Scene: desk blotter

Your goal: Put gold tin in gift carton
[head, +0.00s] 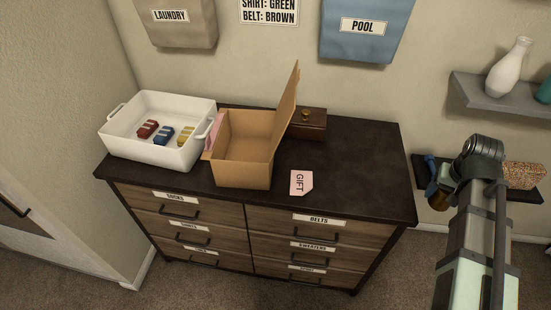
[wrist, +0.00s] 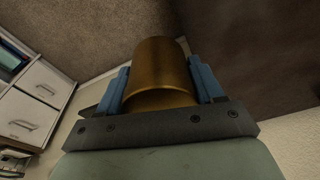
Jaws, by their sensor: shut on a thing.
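The gold tin (wrist: 160,72) sits between the two blue fingers of my gripper (wrist: 160,85) in the wrist view, with a finger against each side. In the head view my gripper (head: 432,182) is at the right, off the dresser's right edge, and the gold tin (head: 439,202) shows as a small brownish cylinder at it. The gift carton (head: 248,165) is an open cardboard box on the dresser top, its flap raised on the right side. A pink GIFT card (head: 301,183) lies to its right. The carton's interior looks empty from here.
A white bin (head: 150,155) with several small coloured items stands left of the carton. A dark wooden box (head: 309,124) with a knob is behind the raised flap. The dresser top (head: 365,170) is clear at right. Wall shelves (head: 505,100) hold vases at far right.

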